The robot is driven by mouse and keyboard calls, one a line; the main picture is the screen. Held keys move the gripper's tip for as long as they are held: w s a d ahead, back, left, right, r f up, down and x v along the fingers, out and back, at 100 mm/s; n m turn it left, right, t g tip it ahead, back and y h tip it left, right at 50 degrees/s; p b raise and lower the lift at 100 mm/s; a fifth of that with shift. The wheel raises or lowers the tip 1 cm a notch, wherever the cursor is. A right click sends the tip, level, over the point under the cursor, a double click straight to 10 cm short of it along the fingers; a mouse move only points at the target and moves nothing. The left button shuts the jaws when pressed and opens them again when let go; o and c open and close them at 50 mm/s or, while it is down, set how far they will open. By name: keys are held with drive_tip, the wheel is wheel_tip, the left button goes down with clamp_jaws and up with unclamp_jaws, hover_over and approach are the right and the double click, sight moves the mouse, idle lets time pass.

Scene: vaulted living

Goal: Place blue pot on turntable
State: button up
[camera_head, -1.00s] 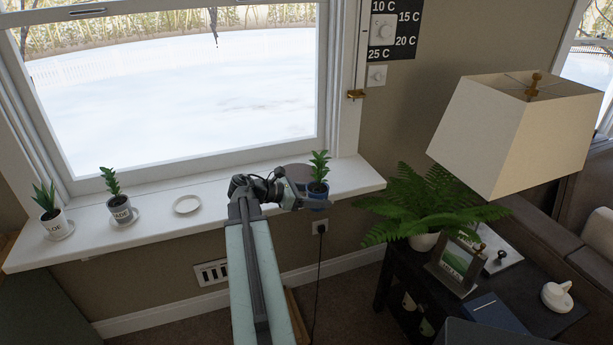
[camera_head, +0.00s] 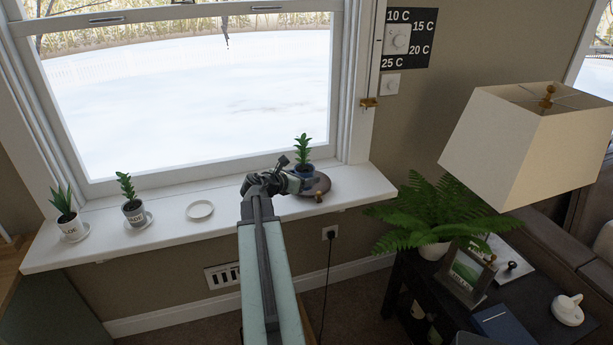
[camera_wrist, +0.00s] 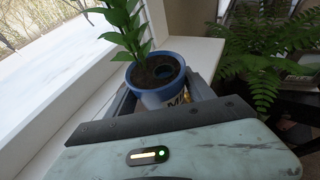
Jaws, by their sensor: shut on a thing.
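The blue pot (camera_head: 305,170) holds a green leafy plant and stands about upright at the right part of the windowsill. In the wrist view the pot (camera_wrist: 152,97) shows a blue rim, dark soil and part of a white label. My gripper (camera_head: 296,181) is shut on the pot, with a jaw on each side of it in the wrist view (camera_wrist: 163,92). The turntable (camera_head: 322,186) is a round brownish disc on the sill. The pot overlaps its left and back part in the head view; I cannot tell whether they touch.
Two potted plants, one white (camera_head: 72,229) and one grey (camera_head: 133,212), stand on saucers at the sill's left. An empty white saucer (camera_head: 200,210) lies mid-sill. A fern (camera_head: 430,215) and a lamp (camera_head: 520,140) stand on the right. The window is behind the sill.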

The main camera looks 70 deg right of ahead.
drive_tip(key=d, duration=0.2)
drive_tip(key=w+d, duration=0.1)
drive_tip(key=d, duration=0.4)
drive_tip(key=shift+w+d+f+b, duration=0.2)
drive_tip(key=shift+w+f+b, duration=0.1)
drive_tip(key=shift+f, duration=0.1)
drive_tip(key=shift+w+d, duration=0.2)
drive_tip(key=shift+d, duration=0.55)
drive_tip(key=f+b, duration=0.4)
drive_tip(key=shift+d, duration=0.35)
drive_tip(key=shift+w+r, duration=0.15)
drive_tip(key=shift+r, duration=0.05)
drive_tip(key=shift+f, duration=0.15)
drive_tip(key=o, duration=1.8)
drive_tip(key=shift+r+p, duration=0.3)
drive_tip(key=shift+p, duration=0.05)
drive_tip(key=p+v, duration=0.3)
drive_tip(key=v, duration=0.9)
drive_tip(key=shift+f+p, duration=0.1)
drive_tip(key=shift+p, duration=0.3)
